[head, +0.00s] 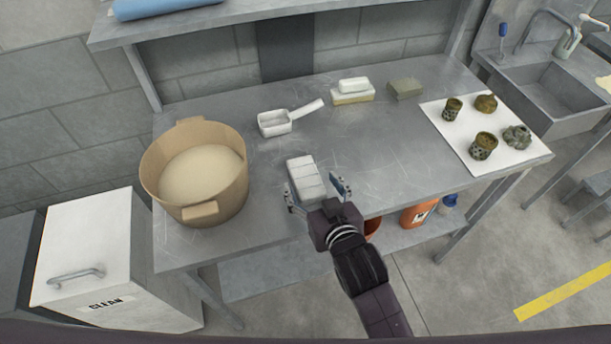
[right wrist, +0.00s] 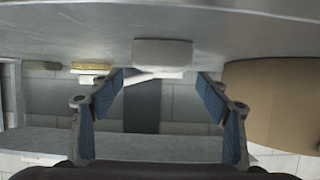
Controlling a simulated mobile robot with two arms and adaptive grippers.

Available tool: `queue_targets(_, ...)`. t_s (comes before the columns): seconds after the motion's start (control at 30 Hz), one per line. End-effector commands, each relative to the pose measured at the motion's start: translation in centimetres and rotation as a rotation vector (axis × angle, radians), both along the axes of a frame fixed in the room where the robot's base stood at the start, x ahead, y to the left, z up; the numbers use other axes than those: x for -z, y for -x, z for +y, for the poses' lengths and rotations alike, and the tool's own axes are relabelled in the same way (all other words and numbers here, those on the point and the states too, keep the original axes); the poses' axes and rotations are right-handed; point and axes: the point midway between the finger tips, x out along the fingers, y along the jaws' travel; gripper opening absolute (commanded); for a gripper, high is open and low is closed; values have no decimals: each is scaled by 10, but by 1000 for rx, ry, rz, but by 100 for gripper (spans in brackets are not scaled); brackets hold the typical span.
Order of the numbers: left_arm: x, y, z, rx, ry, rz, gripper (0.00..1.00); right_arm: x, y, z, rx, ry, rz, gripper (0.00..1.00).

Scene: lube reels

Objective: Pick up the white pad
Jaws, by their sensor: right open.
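A white block-like pad (head: 306,180) with faint grid lines lies flat on the grey metal table (head: 390,135). My right gripper (head: 316,195) is open at its near end, one finger toward each side. In the right wrist view, the white pad (right wrist: 162,52) appears centred ahead of the spread fingers (right wrist: 162,85), with nothing held. I cannot tell whether a finger touches it. A smaller white piece (head: 354,84) rests on a yellowish block (head: 353,97) at the back. My left gripper is not in view.
A tan tub (head: 150,165) stands left, and a white scoop (head: 273,123) lies behind the pad. A grey-green block (head: 405,88) sits at the back. Several dark mottled parts lie on a white sheet (head: 455,123) at right. An upper shelf (head: 260,14) overhangs the back.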

Motion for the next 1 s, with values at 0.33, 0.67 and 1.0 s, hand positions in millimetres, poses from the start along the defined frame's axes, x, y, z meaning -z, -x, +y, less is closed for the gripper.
queue_targets(0.33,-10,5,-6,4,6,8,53,18,-35,12,0,0,0,70)
queue_targets(0.67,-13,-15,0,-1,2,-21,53,22,-41,15,0,0,0,70)
queue_targets(1.0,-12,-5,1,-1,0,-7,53,22,-41,15,0,1,1,36)
